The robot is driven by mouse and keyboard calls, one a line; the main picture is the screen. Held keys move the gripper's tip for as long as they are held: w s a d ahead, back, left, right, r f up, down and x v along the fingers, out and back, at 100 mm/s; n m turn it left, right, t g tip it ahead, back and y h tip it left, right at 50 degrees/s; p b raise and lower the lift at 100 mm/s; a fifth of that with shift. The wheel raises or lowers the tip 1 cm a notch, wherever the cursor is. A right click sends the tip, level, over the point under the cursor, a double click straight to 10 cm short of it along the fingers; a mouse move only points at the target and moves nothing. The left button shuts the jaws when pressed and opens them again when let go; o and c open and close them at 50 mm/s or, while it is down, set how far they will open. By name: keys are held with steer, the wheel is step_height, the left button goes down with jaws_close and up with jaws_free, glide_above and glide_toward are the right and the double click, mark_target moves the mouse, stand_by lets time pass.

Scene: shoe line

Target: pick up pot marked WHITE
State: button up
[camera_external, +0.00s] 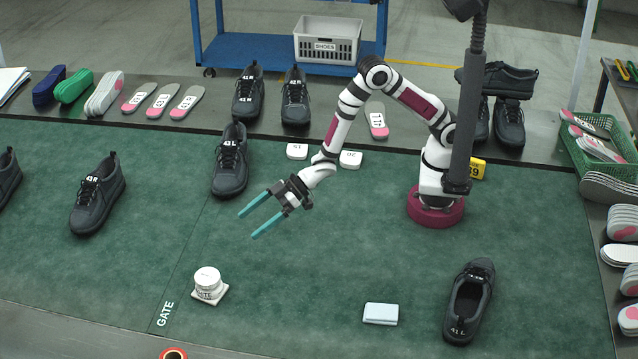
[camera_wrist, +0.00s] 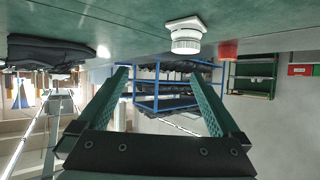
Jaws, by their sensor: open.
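The white pot (camera_external: 207,279) stands upright on a small white square base near the GATE line, with dark lettering on its front. In the wrist view the pot (camera_wrist: 186,42) shows upside down at the top, ahead of the fingertips and a little right of centre. My gripper (camera_external: 255,223) is open and empty, above the mat and up and to the right of the pot in the outside view. Its two teal fingers are apart in the wrist view (camera_wrist: 165,88), with nothing between them.
A shoe marked 43 L (camera_external: 230,165) stands behind the gripper. A light blue block (camera_external: 380,314) and a shoe marked 41 L (camera_external: 468,300) are to the right. A red ring-shaped item (camera_external: 173,354) lies at the front edge. The green mat (camera_external: 300,270) around the pot is clear.

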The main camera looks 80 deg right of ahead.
steer(key=s+a+f+n+y, duration=0.1)
steer(key=a+f+n+y, duration=0.1)
steer(key=a, duration=0.3)
glide_toward(203, 279)
steer(key=x, duration=0.4)
steer(key=shift+a+f, duration=0.15)
steer(key=shift+a, duration=0.05)
steer(key=x, duration=0.5)
steer(key=shift+w+a+f, duration=0.15)
steer(key=shift+w+f, duration=0.05)
steer(key=shift+w, duration=0.1)
jaws_close()
steer(key=shift+r, duration=0.15)
